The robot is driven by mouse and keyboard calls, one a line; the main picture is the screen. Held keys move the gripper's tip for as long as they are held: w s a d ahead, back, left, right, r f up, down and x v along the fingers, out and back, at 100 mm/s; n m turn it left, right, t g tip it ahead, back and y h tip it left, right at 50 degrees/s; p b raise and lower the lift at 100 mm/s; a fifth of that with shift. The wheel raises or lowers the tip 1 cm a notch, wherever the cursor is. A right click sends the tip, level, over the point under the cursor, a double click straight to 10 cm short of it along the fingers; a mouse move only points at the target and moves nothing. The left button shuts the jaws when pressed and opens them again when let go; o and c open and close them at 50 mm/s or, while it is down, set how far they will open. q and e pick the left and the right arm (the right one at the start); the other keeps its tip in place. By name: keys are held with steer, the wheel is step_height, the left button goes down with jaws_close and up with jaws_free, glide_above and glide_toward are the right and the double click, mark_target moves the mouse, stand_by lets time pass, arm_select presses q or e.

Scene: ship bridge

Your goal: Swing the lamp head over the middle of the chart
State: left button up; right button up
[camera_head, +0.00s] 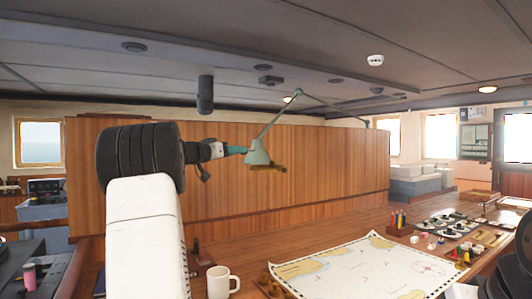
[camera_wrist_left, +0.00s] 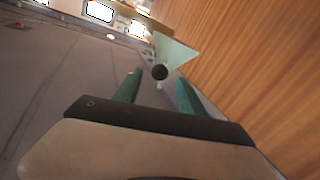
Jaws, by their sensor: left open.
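The lamp head (camera_head: 258,153) is a pale green cone on a thin jointed arm (camera_head: 330,106), high in front of the wooden panel and to the left of the chart. The chart (camera_head: 350,265) lies flat on the table at the lower right. My left gripper (camera_head: 240,150) is beside the lamp head, its teal fingers pointing at it. In the left wrist view the lamp head (camera_wrist_left: 176,50) shows just beyond the fingertips, with a dark round knob (camera_wrist_left: 160,72) between their lines. The fingers (camera_wrist_left: 157,88) are apart, with nothing visibly gripped. My right gripper is not seen.
A white mug (camera_head: 218,283) stands left of the chart. A pen holder (camera_head: 399,225) and several small instruments (camera_head: 455,226) are behind and right of it. A wooden panel (camera_head: 330,165) rises behind the lamp. The air above the chart looks clear.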

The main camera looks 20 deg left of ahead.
arm_select(q)
steer(key=x, duration=0.5)
steer(key=shift+w+d, duration=0.15)
jaws_close()
steer(key=shift+f, duration=0.1)
stand_by(1.2)
